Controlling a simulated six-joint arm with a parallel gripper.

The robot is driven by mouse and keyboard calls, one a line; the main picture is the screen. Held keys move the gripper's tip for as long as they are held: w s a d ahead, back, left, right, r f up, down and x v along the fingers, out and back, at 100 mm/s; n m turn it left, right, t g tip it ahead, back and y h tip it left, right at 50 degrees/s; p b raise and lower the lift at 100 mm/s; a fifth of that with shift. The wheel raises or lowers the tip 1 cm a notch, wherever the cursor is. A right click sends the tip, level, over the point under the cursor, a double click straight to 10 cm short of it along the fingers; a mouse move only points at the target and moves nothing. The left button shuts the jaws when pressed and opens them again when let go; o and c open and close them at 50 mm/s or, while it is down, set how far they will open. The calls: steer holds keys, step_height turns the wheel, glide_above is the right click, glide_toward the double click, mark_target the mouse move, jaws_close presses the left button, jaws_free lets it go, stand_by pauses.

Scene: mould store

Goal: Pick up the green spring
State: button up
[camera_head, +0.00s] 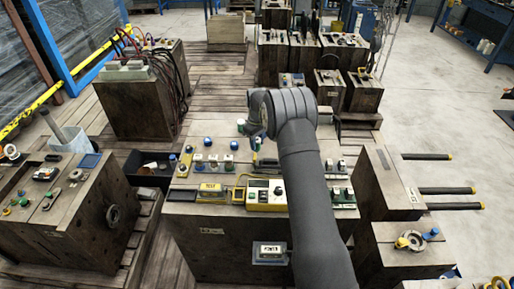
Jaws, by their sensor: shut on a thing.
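My gripper (256,137) hangs at the end of my grey arm, over the far part of the central wooden block. It is small in the picture and partly hidden by my wrist. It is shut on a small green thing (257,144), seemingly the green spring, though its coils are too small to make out. Another green piece (241,126) shows just left of my wrist. I cannot tell whether the held thing touches the block top.
The central block (190,213) carries a yellow meter (265,194), a yellow-framed box (211,192), several blue and white knobs and green terminal strips (342,198). More blocks stand left, right and behind. Black rods (447,191) stick out at right. Open floor lies far right.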

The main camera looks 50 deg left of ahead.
steer(key=w+d+r, duration=0.5)
steer(key=d+r, duration=0.2)
steer(key=d, duration=0.3)
steer(key=shift+d+r, duration=0.35)
